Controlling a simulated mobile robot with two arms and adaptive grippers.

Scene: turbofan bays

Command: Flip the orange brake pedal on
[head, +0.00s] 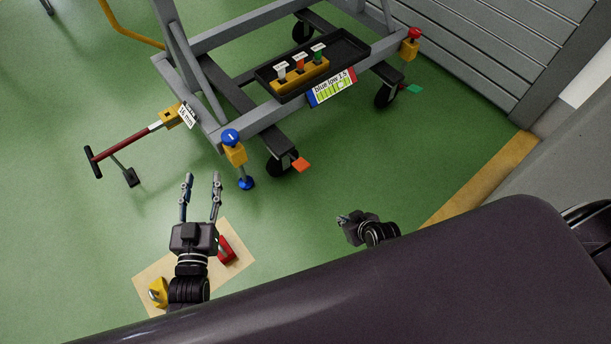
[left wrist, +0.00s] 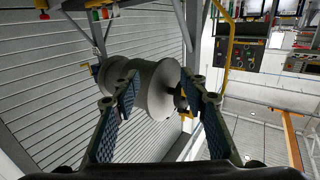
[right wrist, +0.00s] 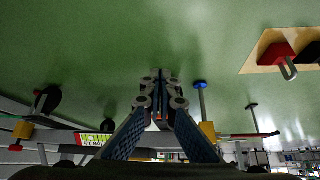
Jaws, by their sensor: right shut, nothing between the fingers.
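The orange brake pedal (head: 301,164) sticks out beside the black caster wheel (head: 281,162) at the near corner of the grey stand, in the head view. I cannot make the pedal out clearly in the right wrist view. My right gripper (head: 343,220) is shut and empty, above the floor, nearer to me and to the right of the pedal. Its closed fingers also show in the right wrist view (right wrist: 160,78). My left gripper (head: 202,180) is open and empty, left of the pedal and apart from it. The left wrist view shows its fingers spread (left wrist: 150,98).
A blue-knobbed jack (head: 234,150) stands left of the caster. A red tow bar (head: 122,144) projects left. A green pedal (head: 414,89) sits at the far caster. A tan mat (head: 235,262) with red and yellow items lies below my left arm. Green floor between is clear.

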